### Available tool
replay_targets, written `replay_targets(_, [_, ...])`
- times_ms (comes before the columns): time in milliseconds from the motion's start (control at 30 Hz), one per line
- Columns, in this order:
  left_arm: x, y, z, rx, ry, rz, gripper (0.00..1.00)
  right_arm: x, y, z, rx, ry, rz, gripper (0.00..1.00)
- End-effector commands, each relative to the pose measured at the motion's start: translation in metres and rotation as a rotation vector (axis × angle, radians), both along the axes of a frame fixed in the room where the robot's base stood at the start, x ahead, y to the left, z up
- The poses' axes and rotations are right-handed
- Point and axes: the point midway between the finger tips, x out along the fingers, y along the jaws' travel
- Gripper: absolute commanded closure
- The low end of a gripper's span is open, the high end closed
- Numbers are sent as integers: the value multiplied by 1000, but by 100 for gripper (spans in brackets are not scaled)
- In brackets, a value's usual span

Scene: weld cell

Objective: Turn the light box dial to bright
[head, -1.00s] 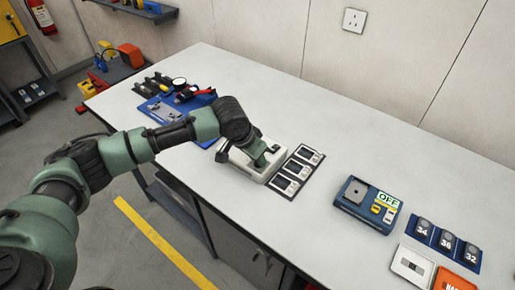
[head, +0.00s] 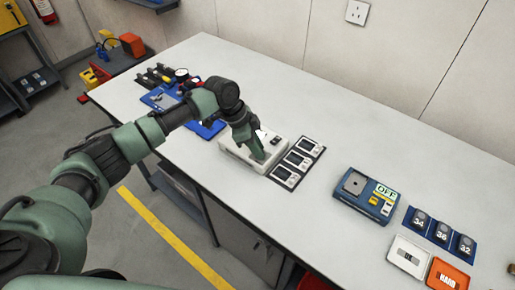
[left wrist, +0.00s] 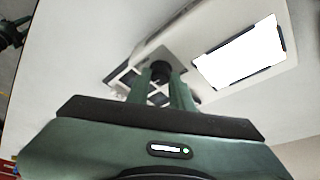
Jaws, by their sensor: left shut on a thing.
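The light box is a low white box (head: 234,155) on the bench in the head view. It also shows in the left wrist view (left wrist: 197,32), with a bright white lit panel (left wrist: 243,53) in a dark frame. My left gripper (head: 258,157) points down onto the box's front part. In the left wrist view, its two green fingers are shut on a dark round dial (left wrist: 161,70). The dial's marks cannot be read, and in the head view the gripper hides it. My right gripper is not clearly seen.
A dark mat with three small framed pieces (head: 297,161) lies right of the box. Farther right are a blue device marked OFF (head: 366,196), numbered blue blocks (head: 441,230), a white tray (head: 408,256) and an orange HARD tray (head: 446,277). Blue trays with tools (head: 160,98) lie left.

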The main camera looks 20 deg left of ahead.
Motion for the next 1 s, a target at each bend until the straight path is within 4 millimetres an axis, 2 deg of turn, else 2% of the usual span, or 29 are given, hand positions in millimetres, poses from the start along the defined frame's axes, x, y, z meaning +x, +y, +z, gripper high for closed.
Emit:
replay_targets(667, [1,1,0,3,1,-66,100,0,0,-3,0,0,0,64])
replay_targets(700, [1,1,0,3,0,-66,72,0,0,-3,0,0,0,64])
replay_targets(767, [1,1,0,3,0,-66,56,0,0,-3,0,-1,0,64])
replay_targets(1000, [1,1,0,2,-1,-66,56,0,0,-3,0,-1,0,64])
